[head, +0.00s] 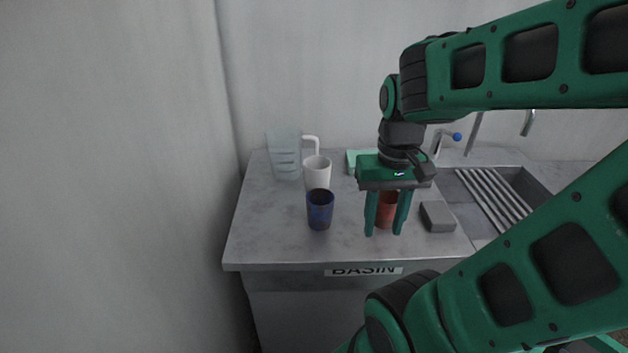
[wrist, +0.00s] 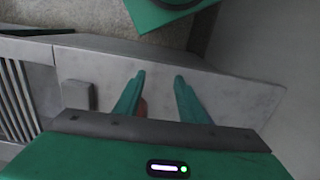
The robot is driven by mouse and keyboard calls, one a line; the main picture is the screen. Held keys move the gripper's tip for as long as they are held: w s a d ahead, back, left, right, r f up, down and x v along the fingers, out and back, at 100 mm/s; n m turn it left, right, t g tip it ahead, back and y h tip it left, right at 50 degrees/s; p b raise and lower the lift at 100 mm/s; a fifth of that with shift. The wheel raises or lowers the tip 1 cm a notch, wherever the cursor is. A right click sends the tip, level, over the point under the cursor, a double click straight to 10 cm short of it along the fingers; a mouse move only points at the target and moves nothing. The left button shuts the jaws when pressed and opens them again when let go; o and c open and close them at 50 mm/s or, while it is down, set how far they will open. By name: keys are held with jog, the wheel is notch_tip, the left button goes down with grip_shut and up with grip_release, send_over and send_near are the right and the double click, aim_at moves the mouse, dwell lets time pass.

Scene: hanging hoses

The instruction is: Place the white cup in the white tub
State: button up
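The white cup (head: 317,174) stands upright on the grey counter in the head view, behind a dark blue cup (head: 320,210) and left of my gripper. I cannot make out a white tub in either view. My gripper (head: 383,233) points down over the counter, with its fingers apart. A red cup (head: 387,211) shows between the fingers in the head view. In the wrist view my gripper (wrist: 160,76) is also open, and a bit of red (wrist: 143,108) shows beside one finger. I cannot tell whether the fingers touch the red cup.
A grey block (head: 437,216) lies right of the gripper. A pale green item (head: 352,160) is partly hidden behind it. A ribbed sink (head: 490,195) and tap are at the right. The counter's left front is clear.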

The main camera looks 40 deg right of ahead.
jog(key=o, duration=0.8)
jog(key=shift+d+r+n, duration=0.35)
jog(key=shift+r+n, duration=0.25)
jog(key=shift+r, duration=0.05)
jog(key=shift+o, duration=0.2)
jog(key=n, duration=2.1)
send_near(317, 178)
jog(key=w+d+f, duration=0.2)
jog(key=w+d, duration=0.1)
notch_tip(317, 178, down, 5)
jog(key=shift+w+a+f, duration=0.1)
jog(key=shift+a+f, duration=0.05)
jog(key=shift+f, duration=0.05)
jog(key=shift+a+f, duration=0.15)
jog(key=shift+f, duration=1.15)
jog(key=shift+a+f, duration=0.1)
jog(key=shift+f, duration=1.2)
